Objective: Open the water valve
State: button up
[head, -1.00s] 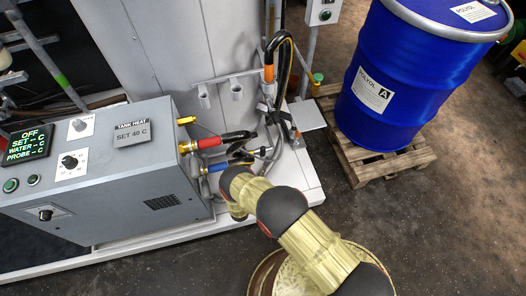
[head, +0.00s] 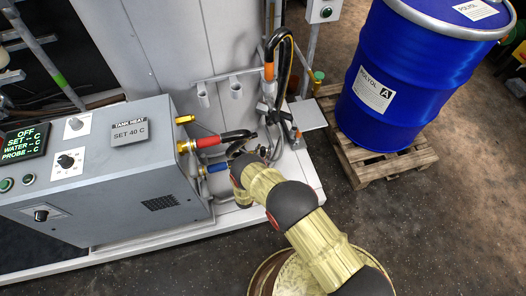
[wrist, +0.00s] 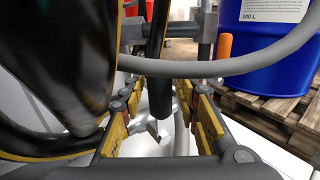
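My gripper (wrist: 163,118) is open in the wrist view, its yellow-padded fingers spread to the left and right. A dark, upright rounded bar (wrist: 160,92) shows in the gap between them, with a small bright metal piece (wrist: 154,128) below it. I see no finger clearly touching the bar. I cannot tell whether the bar is the water valve's handle. In the head view, my arm reaches to the hose connections beside the grey heater box (head: 150,205) and hides my fingertips. A red-sleeved hose (head: 207,141) and a blue-sleeved hose (head: 216,168) leave that box.
Thick dark hoses (wrist: 55,60) fill the left of the wrist view, and a grey hose (wrist: 250,60) crosses in front. A blue drum (head: 415,75) stands on a wooden pallet (head: 375,160) to the right. Open floor (head: 450,220) lies at the lower right.

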grip_shut()
dwell(0.6)
